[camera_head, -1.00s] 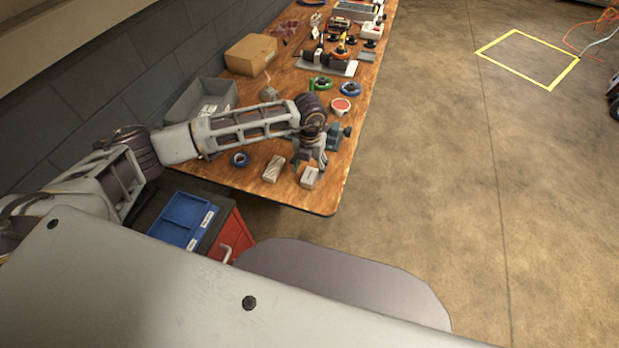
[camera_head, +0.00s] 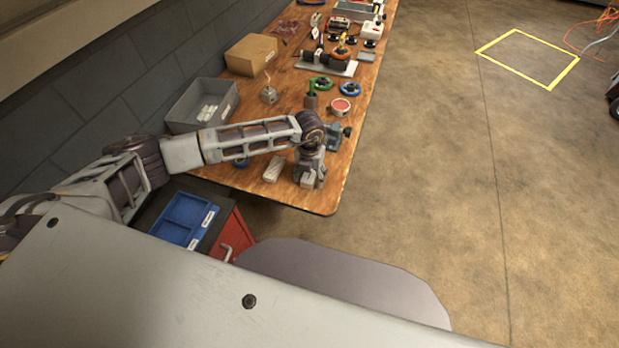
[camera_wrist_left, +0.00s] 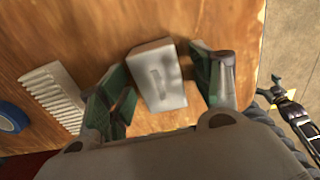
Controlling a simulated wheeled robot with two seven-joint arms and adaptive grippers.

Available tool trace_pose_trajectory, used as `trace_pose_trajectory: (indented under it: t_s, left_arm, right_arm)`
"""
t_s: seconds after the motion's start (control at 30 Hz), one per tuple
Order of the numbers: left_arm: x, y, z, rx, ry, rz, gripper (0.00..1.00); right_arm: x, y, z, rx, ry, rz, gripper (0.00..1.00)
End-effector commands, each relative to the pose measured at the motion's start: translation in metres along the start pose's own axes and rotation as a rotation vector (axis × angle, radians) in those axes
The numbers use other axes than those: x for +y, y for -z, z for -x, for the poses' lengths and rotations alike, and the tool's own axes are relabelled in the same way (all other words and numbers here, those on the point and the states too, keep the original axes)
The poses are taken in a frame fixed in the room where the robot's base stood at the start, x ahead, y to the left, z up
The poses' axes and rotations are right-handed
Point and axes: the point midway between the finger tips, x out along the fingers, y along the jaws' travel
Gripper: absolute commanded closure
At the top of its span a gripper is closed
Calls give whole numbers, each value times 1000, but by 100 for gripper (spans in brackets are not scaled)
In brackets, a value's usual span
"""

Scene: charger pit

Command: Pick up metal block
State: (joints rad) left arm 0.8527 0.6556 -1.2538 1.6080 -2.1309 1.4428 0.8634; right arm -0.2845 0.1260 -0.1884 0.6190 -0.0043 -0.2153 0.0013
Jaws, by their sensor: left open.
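In the head view only part of the block (camera_head: 307,181) shows under the gripper. My left gripper (camera_head: 310,178) is over the block near the table's front edge. In the left wrist view the left gripper (camera_wrist_left: 163,95) has one green-and-grey finger on each side of the block, with gaps visible.
A pale ridged block (camera_head: 273,168) lies just left of the gripper, with a blue tape roll (camera_head: 240,162) beyond it. A grey bin (camera_head: 185,108), a red-topped roll (camera_head: 340,106) and several tools stand farther back on the wooden table (camera_head: 330,200).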

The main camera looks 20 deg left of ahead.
Motion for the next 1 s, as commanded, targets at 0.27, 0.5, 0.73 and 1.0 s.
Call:
trace_pose_trajectory:
  t_s: [0.27, 0.5, 0.73, 1.0]
  left_arm:
    - [0, 0, 0, 1, 0, 0, 36]
    - [0, 0, 0, 1, 0, 0, 59]
    - [0, 0, 0, 1, 0, 0, 88]
    - [0, 0, 1, 0, 1, 0, 94]
  right_arm:
    - [0, 0, 0, 0, 0, 0, 8]
    - [0, 1, 0, 1, 0, 0, 8]
    - [0, 4, 0, 4, -1, 0, 8]
    - [1, 4, 0, 5, -1, 0, 8]
